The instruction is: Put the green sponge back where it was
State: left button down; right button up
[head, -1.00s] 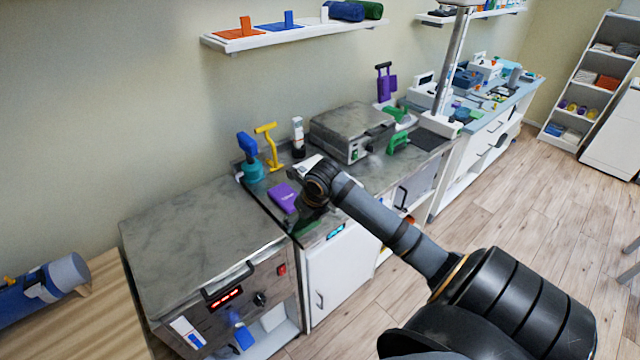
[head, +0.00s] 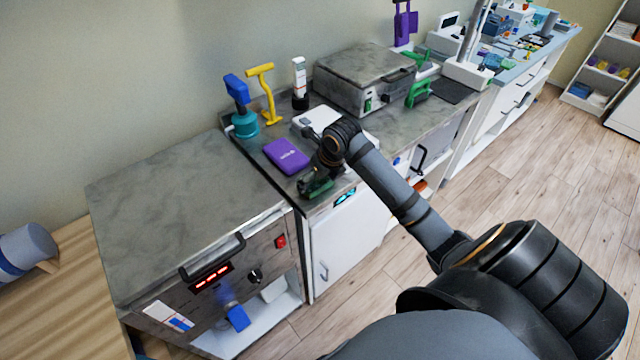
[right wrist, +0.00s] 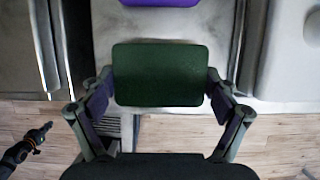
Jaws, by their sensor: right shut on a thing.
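The green sponge (head: 318,188) is a dark green block at the front edge of the grey counter, in front of a purple box (head: 287,156). My right gripper (head: 320,182) is shut on it. In the right wrist view the sponge (right wrist: 160,75) sits level between the two fingers, one at each short side. The purple box (right wrist: 160,2) shows just beyond it. I cannot tell whether the sponge touches the counter. My left gripper does not show in the head view; a black arm piece of mine shows at lower left in the right wrist view.
A white scale-like device (head: 316,121) lies behind my right wrist. A blue-and-teal tool (head: 241,108), a yellow tool (head: 266,95) and a white bottle (head: 299,82) stand along the back. A grey-topped oven (head: 180,215) is at left; its top is clear.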

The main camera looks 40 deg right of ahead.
jog(key=shift+a, duration=0.15)
jog(key=shift+s+f, duration=0.1)
jog(key=shift+f, duration=0.05)
jog(key=o, duration=1.1)
jog(key=shift+o, duration=0.6)
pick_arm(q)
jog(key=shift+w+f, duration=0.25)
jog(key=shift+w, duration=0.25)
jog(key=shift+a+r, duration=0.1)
